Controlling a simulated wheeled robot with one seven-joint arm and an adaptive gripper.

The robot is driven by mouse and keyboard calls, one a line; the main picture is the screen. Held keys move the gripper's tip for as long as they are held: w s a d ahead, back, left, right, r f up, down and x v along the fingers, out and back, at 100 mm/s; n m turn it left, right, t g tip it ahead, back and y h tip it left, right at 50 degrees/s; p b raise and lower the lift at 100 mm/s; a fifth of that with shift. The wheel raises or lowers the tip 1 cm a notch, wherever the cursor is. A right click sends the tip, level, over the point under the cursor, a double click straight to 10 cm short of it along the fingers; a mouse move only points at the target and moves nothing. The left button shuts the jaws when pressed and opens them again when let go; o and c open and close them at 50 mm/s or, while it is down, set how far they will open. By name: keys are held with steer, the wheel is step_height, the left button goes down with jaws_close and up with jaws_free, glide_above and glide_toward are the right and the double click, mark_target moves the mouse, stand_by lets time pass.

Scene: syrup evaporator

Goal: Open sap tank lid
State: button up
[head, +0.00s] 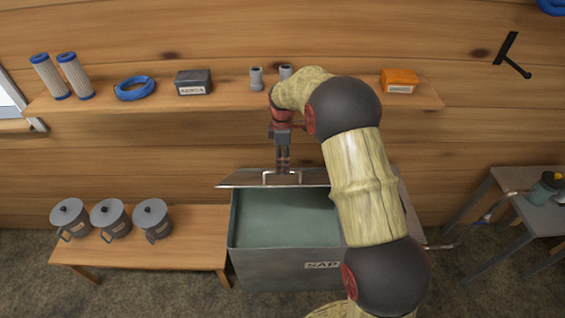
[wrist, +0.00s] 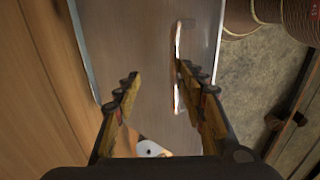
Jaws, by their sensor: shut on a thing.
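The sap tank (head: 275,268) is a grey metal box with a SAP label on its front. Its steel lid (head: 235,180) is up at the back of the opening, tilted, and the front of the tank is uncovered, showing pale green inside. A loop handle (head: 265,178) is on the lid. My arm hides the tank's right part.
Three lidded grey pots (head: 110,217) stand on a low wooden bench (head: 190,245) left of the tank. A wall shelf (head: 225,98) above holds filters, a blue coil and boxes. A grey table (head: 500,190) is at the right.

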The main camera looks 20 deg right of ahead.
steer(key=shift+w+d, duration=0.1)
stand_by(0.3)
step_height(320, 180, up, 12)
steer(key=shift+w, duration=0.3)
steer(key=shift+c, duration=0.9)
